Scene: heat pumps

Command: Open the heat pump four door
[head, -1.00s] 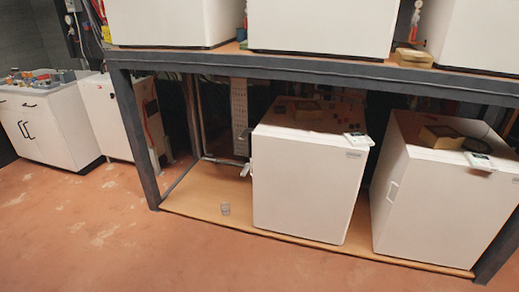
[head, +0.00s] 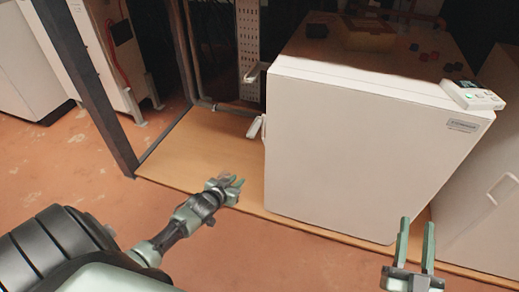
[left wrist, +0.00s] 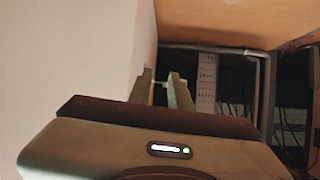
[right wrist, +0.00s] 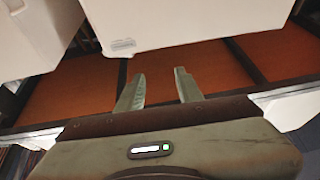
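A white box-shaped heat pump (head: 365,150) stands on the low wooden shelf, its front panel shut. I cannot read which number it bears. A pale handle (head: 256,128) sticks out at its left edge. My left gripper (head: 233,184) is open and empty, low and left of the heat pump, nearer to me than the handle. Its two fingers stand apart in the left wrist view (left wrist: 163,77), with a large white surface to their left. My right gripper (head: 416,222) is open and empty before the heat pump's lower right corner; its fingers also show apart in the right wrist view (right wrist: 159,80).
A second white unit (head: 490,205) with a handle stands close on the right. A dark frame post (head: 85,85) rises at the left. The wooden shelf board (head: 190,150) is bare left of the heat pump. A small control panel (head: 472,95) sits on top of the heat pump.

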